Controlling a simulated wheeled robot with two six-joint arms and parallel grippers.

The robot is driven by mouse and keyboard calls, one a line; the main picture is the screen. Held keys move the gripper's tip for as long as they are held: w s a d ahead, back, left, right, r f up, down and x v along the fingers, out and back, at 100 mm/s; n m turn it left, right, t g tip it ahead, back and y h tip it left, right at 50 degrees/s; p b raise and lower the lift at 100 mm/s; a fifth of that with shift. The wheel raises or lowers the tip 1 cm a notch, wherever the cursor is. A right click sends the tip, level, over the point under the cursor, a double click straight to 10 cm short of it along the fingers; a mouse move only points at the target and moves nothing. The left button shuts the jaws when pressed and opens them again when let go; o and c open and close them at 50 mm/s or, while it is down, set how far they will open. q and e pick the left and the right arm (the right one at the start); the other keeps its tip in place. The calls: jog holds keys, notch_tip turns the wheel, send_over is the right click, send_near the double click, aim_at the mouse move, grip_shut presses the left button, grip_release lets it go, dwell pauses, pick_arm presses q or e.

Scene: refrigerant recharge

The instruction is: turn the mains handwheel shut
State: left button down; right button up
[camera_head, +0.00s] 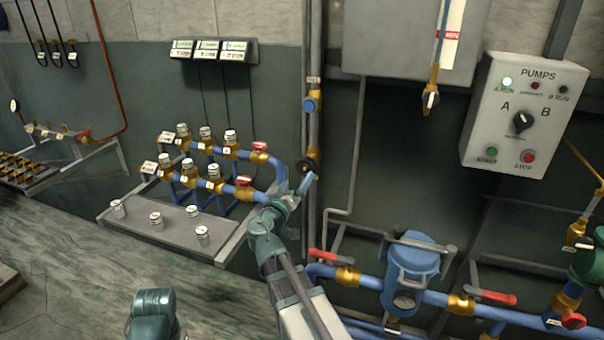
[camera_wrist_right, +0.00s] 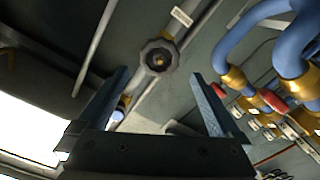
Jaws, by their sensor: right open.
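In the head view the handwheel (camera_head: 309,164) shows just behind my right gripper (camera_head: 296,178). My right gripper, also in the right wrist view (camera_wrist_right: 161,75), is open and empty, with one finger to each side of the wheel's line. The fingers look apart from the wheel. My left gripper is not in view.
Blue pipes with red-handled valves (camera_head: 245,181) stand close left of my right gripper. A blue strainer housing (camera_head: 411,265) and red lever valves (camera_head: 322,256) are at lower right. A pump control box (camera_head: 525,115) hangs on the right wall.

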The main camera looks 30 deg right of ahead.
aim_at(305, 169)
jog(key=x, duration=0.7)
jog(key=shift+c, duration=0.2)
jog(key=shift+s+a, duration=0.15)
jog(key=shift+s, duration=0.05)
jog(key=c, duration=1.2)
jog(key=m, duration=0.4)
jog(key=shift+m, duration=0.4)
jog(key=shift+c, duration=0.2)
jog(key=m, duration=0.4)
jog(key=shift+f+m, duration=0.1)
jog(key=shift+m, duration=0.3)
jog(key=m, duration=0.4)
jog(key=shift+a+m, duration=0.1)
jog(key=shift+m, duration=0.3)
